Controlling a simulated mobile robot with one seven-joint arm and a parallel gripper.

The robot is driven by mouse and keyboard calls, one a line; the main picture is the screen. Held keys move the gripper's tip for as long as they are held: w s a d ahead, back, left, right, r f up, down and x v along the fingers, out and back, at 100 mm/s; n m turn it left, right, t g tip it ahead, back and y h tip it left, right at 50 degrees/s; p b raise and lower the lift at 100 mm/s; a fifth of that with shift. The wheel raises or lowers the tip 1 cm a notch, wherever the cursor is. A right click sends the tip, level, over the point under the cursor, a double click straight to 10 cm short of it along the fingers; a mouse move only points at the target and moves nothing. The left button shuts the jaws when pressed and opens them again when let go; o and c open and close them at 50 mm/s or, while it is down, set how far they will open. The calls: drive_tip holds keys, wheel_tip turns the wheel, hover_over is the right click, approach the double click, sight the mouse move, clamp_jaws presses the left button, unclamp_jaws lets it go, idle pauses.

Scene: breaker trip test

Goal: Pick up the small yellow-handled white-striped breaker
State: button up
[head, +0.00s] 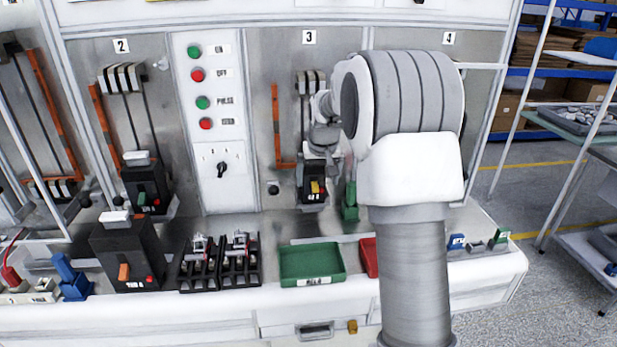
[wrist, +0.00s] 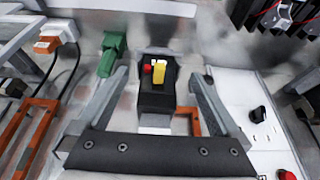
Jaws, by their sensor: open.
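The breaker (head: 315,187) is a small black block with a yellow handle and a red button, set on the panel under the number 3. In the wrist view the breaker (wrist: 156,98) sits upside down in the middle, with a white band at its near end. My gripper (head: 322,138) is just above it in the head view. In the wrist view my gripper (wrist: 159,74) is open, with one finger on each side of the breaker and visible gaps. I cannot tell whether the fingertips reach its depth. My arm hides part of the panel to its right.
A green-handled breaker (head: 147,187) is in bay 2, and a larger orange-handled one (head: 128,255) stands on the bench. A green tray (head: 311,264) lies below bay 3. A green clamp-like part (wrist: 112,52) is close beside one finger. An orange bar (head: 276,125) runs left of the breaker.

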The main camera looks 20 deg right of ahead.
sight(311, 172)
drive_tip(key=w+p, duration=0.1)
drive_tip(key=w, duration=0.2)
drive_tip(key=w+d+p, duration=0.1)
drive_tip(key=w, duration=0.2)
drive_tip(key=w+d+p, duration=0.1)
drive_tip(key=w, duration=0.2)
drive_tip(key=shift+w, duration=0.25)
drive_tip(key=shift+w+f, duration=0.2)
drive_tip(key=shift+f, duration=0.4)
drive_tip(key=shift+c, duration=0.2)
clamp_jaws()
drive_tip(key=shift+r, duration=0.1)
